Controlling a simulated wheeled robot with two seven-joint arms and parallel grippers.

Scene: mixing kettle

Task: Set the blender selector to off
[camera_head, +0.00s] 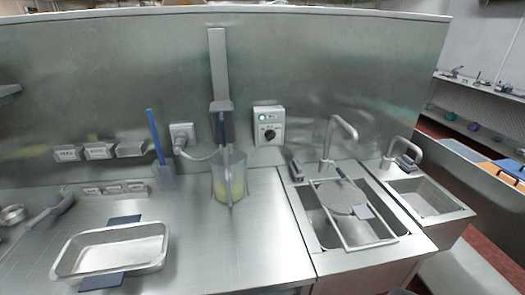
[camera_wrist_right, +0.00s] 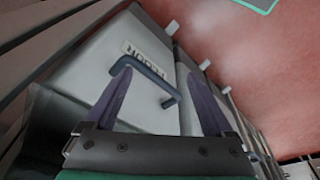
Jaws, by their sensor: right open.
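The blender selector is a black knob (camera_head: 269,134) on a pale control box (camera_head: 261,113) on the steel back wall. A small green light shows on the box above the knob. The knob's setting is too small to read. To its left, the blender (camera_head: 222,106) hangs on a wall bracket, its lower end in a clear jug (camera_head: 219,188) with yellowish liquid. My right gripper (camera_wrist_right: 158,75) is open and empty in the right wrist view, with its two dark purple fingers apart. The selector is not in that view. Neither gripper shows in the head view.
A steel tray (camera_head: 111,248) sits at the front left of the counter. A socket (camera_head: 182,134) with a plug and a blue-handled tool (camera_head: 154,135) stand left of the jug. A sink (camera_head: 313,218) lies right. A labelled cabinet (camera_wrist_right: 100,55) with a handle (camera_wrist_right: 158,80) lies before the right gripper.

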